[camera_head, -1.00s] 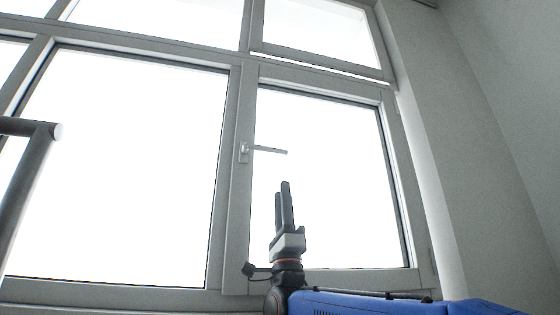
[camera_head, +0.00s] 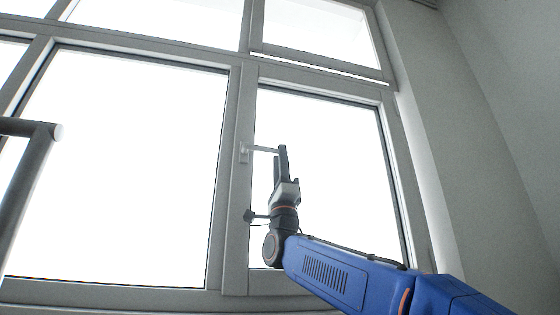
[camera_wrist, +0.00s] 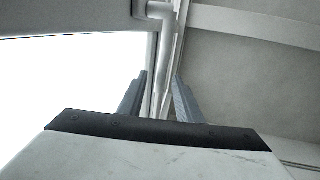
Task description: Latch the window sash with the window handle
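The window handle (camera_head: 262,149) is a slim grey lever on a small base plate at the left stile of the window sash (camera_head: 238,215). Its lever lies level, pointing right. The sash looks closed against its frame, but I cannot tell if it is fully flush. My gripper (camera_head: 280,153) points up, with its fingertips at the free end of the lever, hiding that end. In the wrist view the handle (camera_wrist: 166,40) runs down between the two fingers of my gripper (camera_wrist: 160,85). The fingers look apart, on either side of the lever; firm contact does not show.
A dark grey rail (camera_head: 28,165) stands at the left edge. A smaller upper window (camera_head: 318,66) with a bright gap along its bottom is above the sash. A bare wall (camera_head: 480,150) is at the right. The space before the glass is otherwise clear.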

